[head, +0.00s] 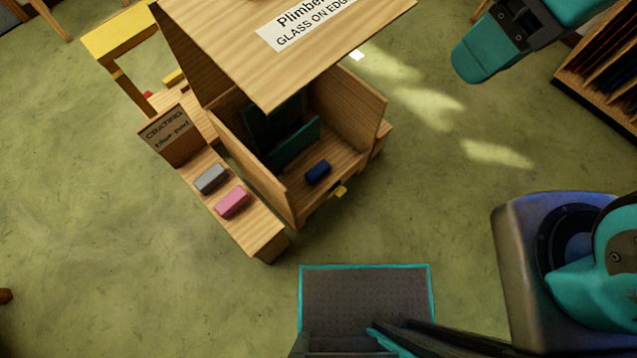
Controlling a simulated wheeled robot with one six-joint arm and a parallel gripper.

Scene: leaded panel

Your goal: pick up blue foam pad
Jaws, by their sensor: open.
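The blue foam pad (318,172) is a small dark blue block. It lies on the wooden floor of an open-fronted crate (285,198), near the front and in front of a dark teal panel (296,142). Nothing covers the pad from this view. Part of my teal arm (485,55) shows at the upper right, well apart from the pad.
A grey pad (211,178) and a pink pad (232,202) lie on a wooden ledge left of the crate, below a "CRATING" sign (168,133). A wooden top labelled "GLASS ON EDGE" (300,22) overhangs the crate's back. Green floor in front is clear.

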